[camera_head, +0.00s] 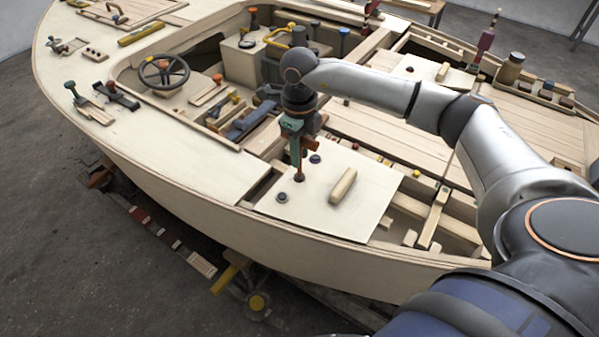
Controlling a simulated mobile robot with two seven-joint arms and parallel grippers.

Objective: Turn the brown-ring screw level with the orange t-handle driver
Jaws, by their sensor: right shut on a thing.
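My right gripper (296,134) reaches in from the right over a pale hull panel (318,215) and points down. It is shut on the orange t-handle driver (311,144), whose orange handle shows beside the fingers. The driver stands about upright, and its shaft runs down to the brown-ring screw (299,178) in the panel. The tip appears to meet the screw, but contact is too small to be sure. The screw's head is mostly hidden and its tilt cannot be told. My left gripper is not in view.
On the same panel are a grey-ringed screw (282,197), a blue-ringed screw (315,159) and a wooden block handle (343,186). A steering wheel (164,71) is further left. Open frames lie right of the panel. My right arm crosses above the deck.

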